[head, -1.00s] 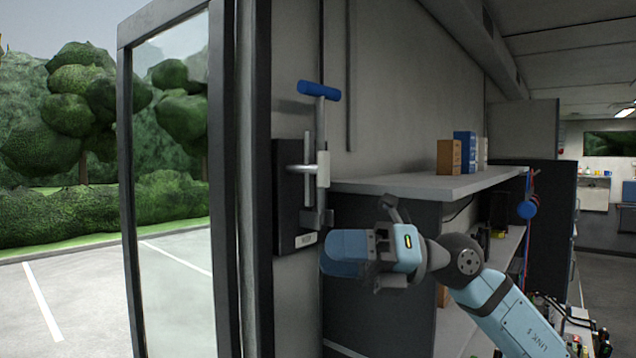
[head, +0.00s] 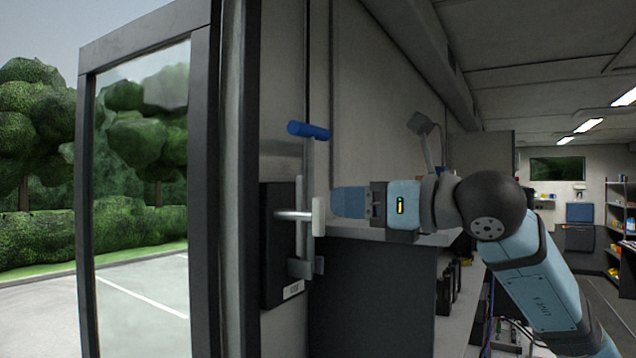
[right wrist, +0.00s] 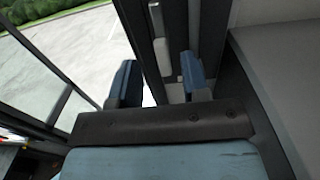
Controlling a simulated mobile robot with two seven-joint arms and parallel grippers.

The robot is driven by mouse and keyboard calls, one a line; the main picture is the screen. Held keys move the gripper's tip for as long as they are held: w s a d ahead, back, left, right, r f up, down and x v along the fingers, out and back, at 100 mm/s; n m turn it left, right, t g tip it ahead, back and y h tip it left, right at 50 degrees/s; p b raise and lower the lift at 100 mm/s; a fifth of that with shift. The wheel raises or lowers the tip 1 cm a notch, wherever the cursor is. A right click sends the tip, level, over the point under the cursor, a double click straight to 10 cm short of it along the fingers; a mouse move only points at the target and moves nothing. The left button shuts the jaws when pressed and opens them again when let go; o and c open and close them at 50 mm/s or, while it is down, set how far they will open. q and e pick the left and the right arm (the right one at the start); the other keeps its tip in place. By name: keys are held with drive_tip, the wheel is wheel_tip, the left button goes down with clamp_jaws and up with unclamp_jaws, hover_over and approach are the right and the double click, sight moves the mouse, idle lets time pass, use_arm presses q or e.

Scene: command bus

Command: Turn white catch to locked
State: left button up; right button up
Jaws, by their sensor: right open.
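The white catch (head: 318,217) is a small upright white block on the end of a metal rod, on a dark lock plate (head: 275,243) beside the door. A vertical metal bar with a blue handle (head: 308,130) on top stands at the same plate. My right gripper (head: 335,202) is just right of the catch in the head view, fingers pointing left toward it. In the right wrist view its two blue fingers (right wrist: 158,82) are spread apart, with pale upright parts of the lock near them. I cannot tell whether it touches the catch. My left gripper is not in view.
A glass door (head: 143,200) in a dark frame stands at the left, with a car park and trees beyond. A grey shelf (head: 420,238) runs behind and below my right arm. A dark cabinet side (head: 370,290) lies under it. The aisle at the right is clear.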

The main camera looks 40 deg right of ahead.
sight(323, 200)
drive_tip(key=p+x, duration=0.1)
drive_tip(key=x, duration=0.3)
drive_tip(key=shift+w+a+r, duration=0.1)
drive_tip(key=shift+w+r, duration=0.05)
drive_tip(key=shift+w, duration=0.1)
drive_tip(key=shift+w+a+p, duration=0.3)
drive_tip(key=shift+w+p, duration=0.1)
drive_tip(key=shift+w, duration=0.25)
clamp_jaws()
